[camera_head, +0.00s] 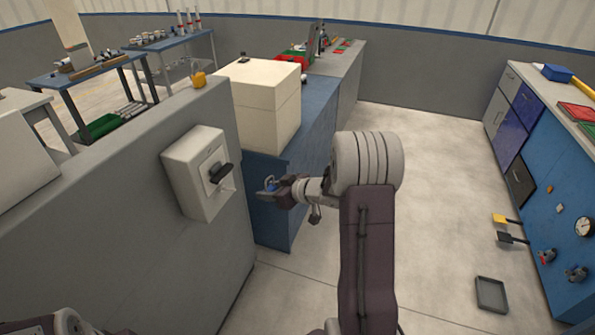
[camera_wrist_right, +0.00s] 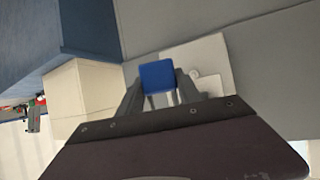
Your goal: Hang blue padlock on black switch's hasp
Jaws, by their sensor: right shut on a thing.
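The blue padlock (camera_head: 269,183) is held in the tips of my right gripper (camera_head: 273,190), off the wall switch. In the right wrist view the blue padlock body (camera_wrist_right: 157,76) sits between the two grey fingers (camera_wrist_right: 160,95), with its shackle pointing back toward the palm. The black switch handle (camera_head: 221,173) is on a white box (camera_head: 190,184) fixed to the grey partition. A small pale tab sticks out just below the handle; the hasp opening is too small to make out. Padlock and box are apart, with the padlock to the right. My left gripper is not seen.
The grey partition (camera_head: 120,190) runs behind the switch box, with a yellow object (camera_head: 198,79) on its top. A blue bench (camera_head: 268,220) with a cream box (camera_head: 265,104) stands behind my right gripper. Open floor (camera_head: 440,180) lies to the right.

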